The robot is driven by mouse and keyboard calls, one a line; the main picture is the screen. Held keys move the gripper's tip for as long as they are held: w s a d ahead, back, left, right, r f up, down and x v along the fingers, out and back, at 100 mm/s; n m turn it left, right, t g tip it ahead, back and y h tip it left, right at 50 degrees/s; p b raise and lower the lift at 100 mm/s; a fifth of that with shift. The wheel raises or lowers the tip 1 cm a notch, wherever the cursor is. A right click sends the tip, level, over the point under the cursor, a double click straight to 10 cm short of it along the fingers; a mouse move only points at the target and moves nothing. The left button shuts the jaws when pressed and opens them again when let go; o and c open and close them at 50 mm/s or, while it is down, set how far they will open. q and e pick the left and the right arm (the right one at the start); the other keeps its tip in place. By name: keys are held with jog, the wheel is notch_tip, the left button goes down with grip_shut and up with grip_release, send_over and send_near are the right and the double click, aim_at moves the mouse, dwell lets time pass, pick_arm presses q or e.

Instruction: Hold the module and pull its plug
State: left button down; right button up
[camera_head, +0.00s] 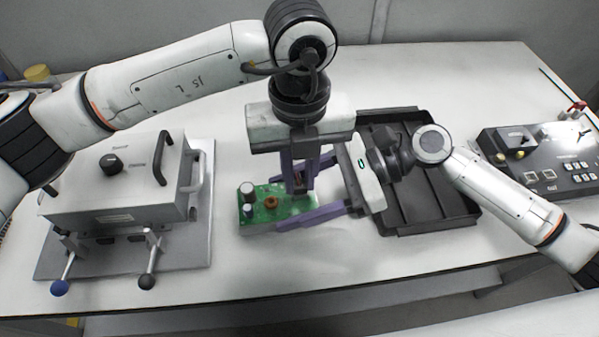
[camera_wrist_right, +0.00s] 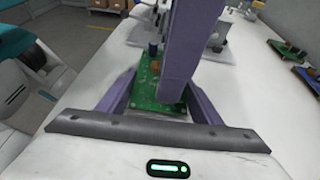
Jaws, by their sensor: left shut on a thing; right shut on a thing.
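The module is a green circuit board (camera_head: 258,213) with a white-topped capacitor, a copper-coloured coil and other parts; it also shows in the right wrist view (camera_wrist_right: 146,92). My right gripper (camera_head: 293,208) reaches in from the right and is shut on the module, one purple finger along its near side. In the wrist view its fingers (camera_wrist_right: 158,98) flank the board. My left gripper (camera_head: 299,190) points straight down over the board's right part and is shut on the plug, a small dark piece mostly hidden between its fingers. I cannot tell whether the plug is still seated.
A black divided tray (camera_head: 436,226) lies right of the module, partly under my right arm. A grey box with handles (camera_head: 110,185) stands on a plate at the left. A dark control panel (camera_head: 545,170) is at the far right. The table front (camera_head: 260,275) is clear.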

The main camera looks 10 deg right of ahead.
aim_at(299, 183)
pick_arm(q)
jog(key=shift+r, duration=0.15)
jog(key=shift+r, duration=1)
jog(key=shift+r, duration=2)
pick_arm(e)
jog(key=o, duration=1.6)
